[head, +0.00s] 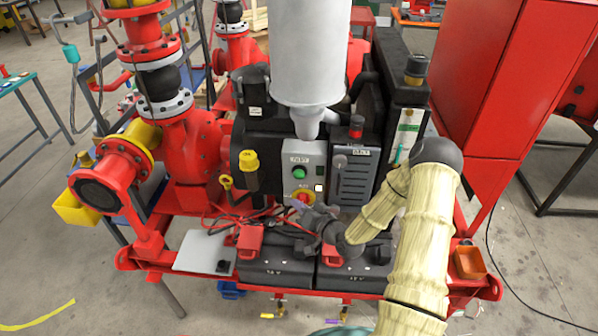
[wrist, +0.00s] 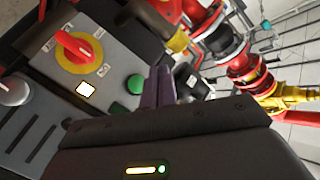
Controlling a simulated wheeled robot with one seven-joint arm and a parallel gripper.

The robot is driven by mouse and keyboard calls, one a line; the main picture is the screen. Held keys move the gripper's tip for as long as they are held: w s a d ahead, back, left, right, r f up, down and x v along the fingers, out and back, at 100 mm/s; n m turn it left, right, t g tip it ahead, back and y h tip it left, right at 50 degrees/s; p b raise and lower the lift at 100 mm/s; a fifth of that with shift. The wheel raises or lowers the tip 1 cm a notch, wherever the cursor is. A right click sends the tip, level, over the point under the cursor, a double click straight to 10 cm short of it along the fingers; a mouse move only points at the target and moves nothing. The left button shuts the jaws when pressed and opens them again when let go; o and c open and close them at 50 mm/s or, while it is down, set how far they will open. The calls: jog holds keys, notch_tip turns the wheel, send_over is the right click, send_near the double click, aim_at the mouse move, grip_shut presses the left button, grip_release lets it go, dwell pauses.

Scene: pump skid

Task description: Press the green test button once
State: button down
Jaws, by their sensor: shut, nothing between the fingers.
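The green test button (head: 299,172) is a round dome on the upper part of a grey control box (head: 317,158), under a small label. In the wrist view the green button (wrist: 135,84) shows just left of my fingertips. The fingers (wrist: 160,87) point toward the panel in the wrist view. I see no clear contact with the button, and the gap in depth is hard to tell.
A red rotary knob on a yellow plate (wrist: 80,50) and a lit white square (wrist: 86,89) sit near the button. A grey knob (wrist: 14,91) is on the neighbouring panel. Below are black batteries (head: 275,268) with red cables. A white cylinder (head: 310,50) hangs above the box.

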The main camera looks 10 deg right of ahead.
jog(key=shift+w, duration=0.1)
send_near(295, 176)
jog(key=shift+w+a+f+b, duration=0.25)
jog(key=shift+w+a+f, duration=0.05)
jog(key=shift+w+a, duration=0.65)
jog(key=shift+w+a+f+b, duration=0.25)
jog(key=shift+w+a, duration=0.55)
jog(key=shift+w, duration=0.25)
jog(key=shift+w, duration=0.15)
dwell(0.7)
jog(key=shift+w+d+b, duration=0.1)
jog(key=shift+w+b, duration=0.15)
jog(key=shift+b, duration=0.05)
jog(key=shift+w+d+b, duration=0.2)
jog(key=shift+w+b, duration=0.1)
jog(key=shift+w, duration=0.25)
dwell(1.2)
jog(key=shift+s, duration=0.1)
jog(key=shift+s+a, duration=0.3)
jog(key=shift+s, duration=0.6)
